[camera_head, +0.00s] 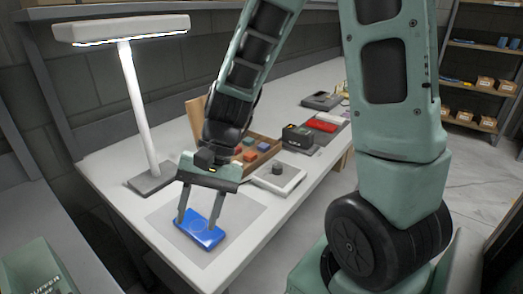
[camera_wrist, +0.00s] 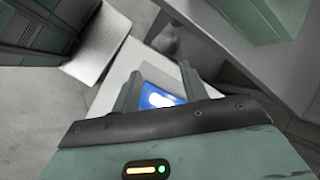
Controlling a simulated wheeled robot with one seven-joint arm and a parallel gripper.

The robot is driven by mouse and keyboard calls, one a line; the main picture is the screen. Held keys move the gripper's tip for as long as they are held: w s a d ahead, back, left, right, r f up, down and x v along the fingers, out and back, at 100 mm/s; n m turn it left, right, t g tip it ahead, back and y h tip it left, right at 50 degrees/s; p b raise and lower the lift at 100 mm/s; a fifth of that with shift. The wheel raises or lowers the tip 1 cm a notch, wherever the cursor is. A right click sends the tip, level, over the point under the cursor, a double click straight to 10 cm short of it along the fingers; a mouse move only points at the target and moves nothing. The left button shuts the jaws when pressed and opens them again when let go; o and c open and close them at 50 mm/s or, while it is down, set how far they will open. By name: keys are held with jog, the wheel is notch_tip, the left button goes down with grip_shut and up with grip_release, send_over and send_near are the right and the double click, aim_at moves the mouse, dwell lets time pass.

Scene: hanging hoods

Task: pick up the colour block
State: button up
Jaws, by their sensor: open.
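My gripper (camera_head: 197,222) is open and points down over the grey mat at the near end of the table. A flat blue block-like piece (camera_head: 203,233) with a faint ring on its top lies there, between or just beneath the fingertips; I cannot tell if they touch it. In the wrist view the blue piece (camera_wrist: 158,97) shows a white glare between the two fingers (camera_wrist: 160,80), its near part hidden by the gripper body. Several small coloured blocks (camera_head: 250,154), red, orange and blue-grey, sit in a wooden tray behind my gripper.
A white lamp (camera_head: 135,95) stands left of the mat. A white tray with a dark grey cube (camera_head: 278,168) and a black device (camera_head: 298,137) lie farther right. A green bin (camera_head: 35,268) is at lower left. Bare mat (camera_head: 170,215) surrounds the blue piece.

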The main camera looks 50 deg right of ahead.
aim_at(262, 144)
jog(key=w+d+f+m+t, duration=0.1)
jog(key=w+d+m+t, duration=0.2)
jog(key=d+m, duration=0.3)
jog(key=w+d+m+t, duration=0.2)
jog(key=d+m+t, duration=0.3)
jog(key=d, duration=0.8)
jog(key=w+d+f+m+t+b, duration=0.1)
jog(key=w+d+m+t, duration=0.2)
jog(key=d+m, duration=0.6)
jog(key=shift+w+d+f+t, duration=0.3)
jog(key=shift+d+f+t, duration=0.1)
jog(key=shift+d, duration=0.15)
jog(key=s+d+m+t+h, duration=0.1)
jog(key=d+m, duration=0.1)
jog(key=d, duration=0.2)
jog(key=s+d+m+t+h, duration=0.1)
jog(key=s+d+m+h, duration=0.1)
jog(key=d, duration=0.2)
jog(key=s+d+f+m+h, duration=0.1)
jog(key=d+m, duration=0.1)
jog(key=d, duration=0.2)
jog(key=shift+s+m+t+h, duration=0.15)
jog(key=shift+m+t+h, duration=0.25)
jog(key=shift+d+f, duration=0.2)
jog(key=shift+d, duration=0.05)
jog(key=x, duration=1.7)
jog(key=shift+d, duration=0.3)
jog(key=c, duration=0.7)
